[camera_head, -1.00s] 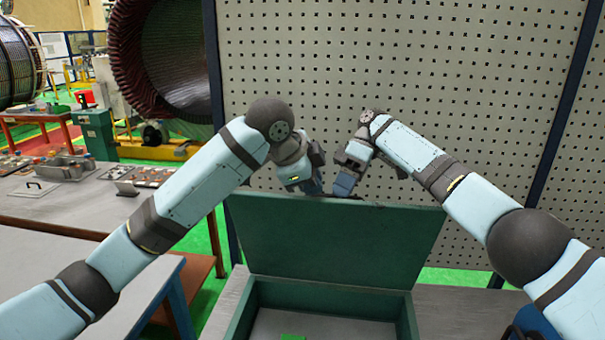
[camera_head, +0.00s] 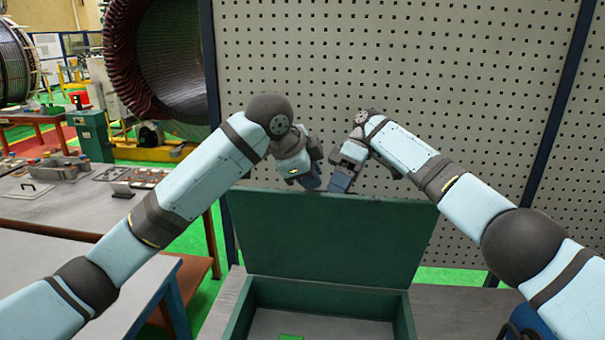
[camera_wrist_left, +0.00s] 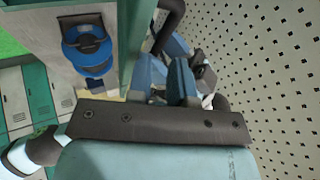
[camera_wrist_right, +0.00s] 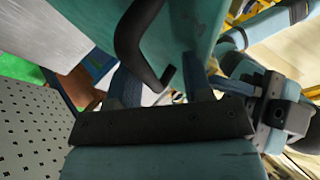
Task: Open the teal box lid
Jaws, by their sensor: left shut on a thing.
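The teal box (camera_head: 400,318) stands on a grey surface at the bottom centre of the head view. Its lid (camera_head: 325,240) is raised, near upright, and the inside is open to view. My left gripper (camera_head: 312,184) is at the middle of the lid's top edge. In the left wrist view its fingers (camera_wrist_left: 167,84) are close together, shut on the black lid handle (camera_wrist_left: 170,28); the contact is partly hidden. My right gripper (camera_head: 338,186) is beside it. In the right wrist view its fingers (camera_wrist_right: 160,88) are apart, with the handle (camera_wrist_right: 128,45) between them.
A perforated grey panel (camera_head: 400,60) stands close behind the lid and arms. A grey table (camera_head: 80,275) is at left, with a parts bench (camera_head: 60,210) behind it. A small green piece (camera_head: 290,337) lies in the box.

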